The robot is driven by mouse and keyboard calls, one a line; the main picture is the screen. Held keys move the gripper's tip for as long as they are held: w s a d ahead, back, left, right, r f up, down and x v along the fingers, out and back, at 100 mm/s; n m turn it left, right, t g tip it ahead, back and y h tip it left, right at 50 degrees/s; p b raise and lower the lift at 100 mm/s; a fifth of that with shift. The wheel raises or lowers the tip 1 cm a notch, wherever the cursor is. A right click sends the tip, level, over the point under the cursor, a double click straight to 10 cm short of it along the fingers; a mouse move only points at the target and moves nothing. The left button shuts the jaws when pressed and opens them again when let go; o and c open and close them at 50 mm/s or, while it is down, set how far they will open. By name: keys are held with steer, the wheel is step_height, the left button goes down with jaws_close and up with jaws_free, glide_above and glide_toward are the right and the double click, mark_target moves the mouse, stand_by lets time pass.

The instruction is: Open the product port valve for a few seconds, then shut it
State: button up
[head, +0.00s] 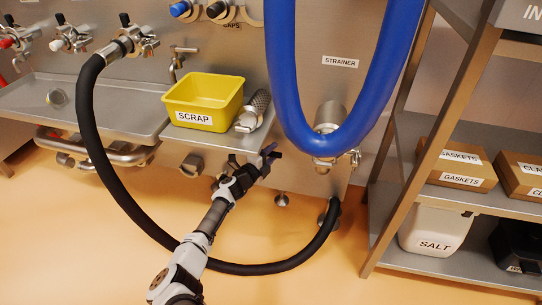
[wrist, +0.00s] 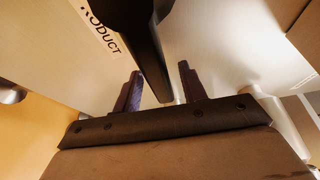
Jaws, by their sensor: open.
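In the wrist view a dark tapered bar (wrist: 145,45), which looks like the product port valve's handle, comes down from the top edge. Its lower end lies between the two purple fingers of my gripper (wrist: 161,68). The fingers are open, and I see a gap on both sides of the bar. A label ending in "ODUCT" (wrist: 103,32) is on the panel to the upper left. In the head view my gripper (head: 251,160) is just below the shelf edge, right of the yellow scrap bin. I cannot make out the valve or its handle there.
A yellow SCRAP bin (head: 203,103) and a metal strainer piece (head: 254,110) sit on the shelf above my gripper. A thick blue hose (head: 281,75) hangs to the right. A black hose (head: 90,150) loops around my arm. Shelving (head: 398,190) stands at the right.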

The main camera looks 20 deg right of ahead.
jaws_close()
steer(key=shift+r, duration=0.15)
stand_by(0.4)
steer(key=shift+r+n+t+h+p, duration=0.3)
steer(key=shift+r+n+h+p, duration=0.15)
steer(key=shift+r+n, duration=0.6)
steer(key=n, duration=0.1)
steer(key=r+n, duration=0.1)
steer(key=a+r+n+t, duration=0.1)
steer(key=n, duration=0.1)
steer(key=shift+w+h+p, duration=0.25)
steer(key=shift+w+p, duration=0.05)
steer(key=n, duration=0.1)
steer(key=r+n+t, duration=0.1)
steer(key=n, duration=0.1)
steer(key=shift+w+a+r+t, duration=0.25)
steer(key=shift+w+a+t, duration=0.05)
steer(key=shift+a, duration=0.1)
steer(key=shift+w+a+r+n+t+y, duration=0.15)
steer(key=shift+a+r+n+t, duration=0.15)
steer(key=shift+n, duration=0.4)
steer(key=shift+w+a+r+n+t+y, duration=0.1)
steer(key=shift+w+a+r+n+t, duration=0.2)
steer(key=shift+n, duration=0.45)
steer(key=shift+w+a+r+n+t+y, duration=0.1)
steer(key=shift+a+r+n+t+y, duration=0.1)
steer(key=shift+n+t, duration=0.35)
steer(key=shift+n, duration=0.25)
